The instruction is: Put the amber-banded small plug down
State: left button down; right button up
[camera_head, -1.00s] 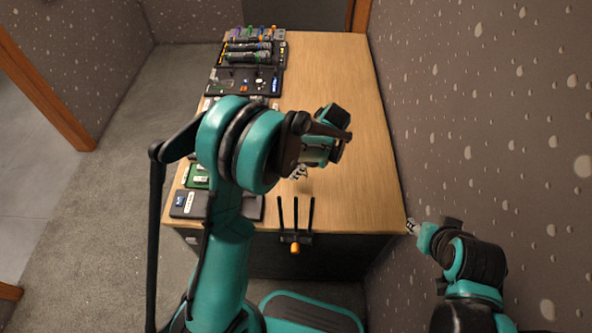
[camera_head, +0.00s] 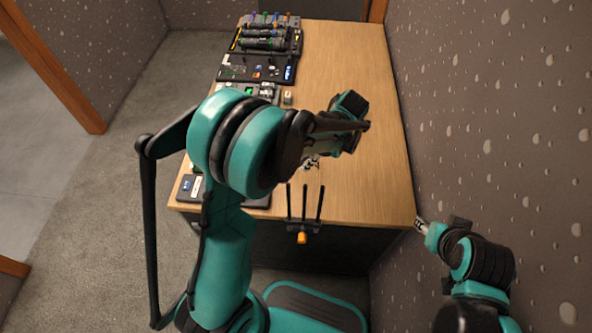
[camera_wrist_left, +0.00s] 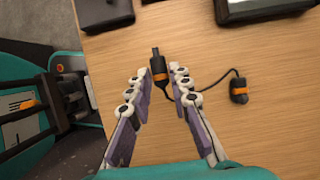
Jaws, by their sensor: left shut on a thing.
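My left gripper (camera_head: 310,163) is low over the wooden table, partly behind its own wrist. In the left wrist view a small black plug with an amber band (camera_wrist_left: 158,72) is between the fingertips (camera_wrist_left: 157,84), and the gripper is shut on it. Its narrow tip points away from the gripper. A thin black cable runs to a second amber-banded black piece (camera_wrist_left: 238,88) lying on the table to the right. Whether the held plug touches the table is unclear. My right gripper (camera_head: 421,224) is beside the table's front right corner; its fingers are too small to judge.
The table (camera_head: 355,75) is clear along its right side. Black panels (camera_head: 258,68) and devices line its left side. A three-pronged black rack with an orange knob (camera_head: 302,238) is at the front edge. In the left wrist view, dark boxes (camera_wrist_left: 103,14) lie beyond the plug.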

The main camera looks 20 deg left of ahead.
aim_at(297, 173)
pick_arm(q)
jog(key=a+f, duration=0.1)
jog(key=a, duration=0.1)
jog(key=a+f+b, duration=0.1)
jog(key=shift+w+a+f, duration=0.3)
jog(key=shift+a, duration=0.1)
notch_tip(297, 173, down, 4)
jog(key=shift+r+b, duration=0.1)
jog(key=shift+b, duration=1.1)
jog(key=shift+r, duration=0.1)
jog(key=c, duration=1.4)
grip_release()
jog(key=p+v, duration=0.5)
jog(key=v, duration=0.7)
